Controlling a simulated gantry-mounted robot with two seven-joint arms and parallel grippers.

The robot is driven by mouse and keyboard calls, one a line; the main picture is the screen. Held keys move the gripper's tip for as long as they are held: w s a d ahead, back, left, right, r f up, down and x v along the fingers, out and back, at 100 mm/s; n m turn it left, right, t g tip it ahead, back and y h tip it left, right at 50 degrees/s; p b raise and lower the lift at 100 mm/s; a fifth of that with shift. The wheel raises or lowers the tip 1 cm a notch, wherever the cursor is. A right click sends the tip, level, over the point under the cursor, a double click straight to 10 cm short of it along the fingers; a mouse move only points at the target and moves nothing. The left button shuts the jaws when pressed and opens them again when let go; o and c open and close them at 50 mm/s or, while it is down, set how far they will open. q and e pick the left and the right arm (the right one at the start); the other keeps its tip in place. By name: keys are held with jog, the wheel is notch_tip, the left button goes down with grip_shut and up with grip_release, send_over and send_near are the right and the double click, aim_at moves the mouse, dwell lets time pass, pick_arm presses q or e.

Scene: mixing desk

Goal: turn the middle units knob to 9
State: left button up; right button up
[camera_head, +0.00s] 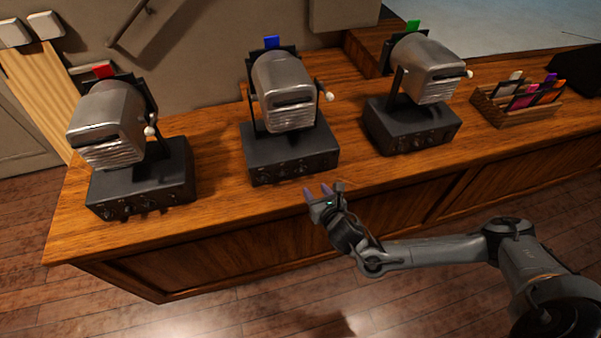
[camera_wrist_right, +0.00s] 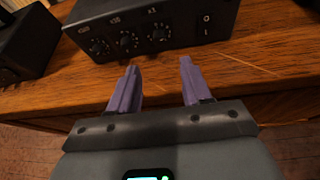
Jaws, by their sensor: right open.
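The middle unit (camera_head: 290,155) is a black box with a silver projector-like head and a blue tab, standing on the wooden desk. In the right wrist view a black front panel (camera_wrist_right: 185,30), apparently this unit's, carries three dark knobs and an O/I switch. The rightmost knob (camera_wrist_right: 158,34), under a label that looks like x1, seems to be the units knob; its setting is too small to read. My right gripper (camera_head: 317,192) is open and empty in front of the desk edge; its purple fingers (camera_wrist_right: 160,68) are apart, short of the panel. My left gripper is not in view.
A similar red-tabbed unit (camera_head: 140,180) stands at left and a green-tabbed one (camera_head: 412,125) at right. A wooden card rack (camera_head: 517,105) is farther right. Bare desk (camera_head: 215,190) lies between the left and middle units.

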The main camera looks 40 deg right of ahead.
aim_at(303, 173)
jog(key=b+x, duration=0.2)
jog(key=x, duration=0.8)
jog(key=shift+w+d, duration=0.1)
jog(key=shift+w, duration=0.25)
grip_shut()
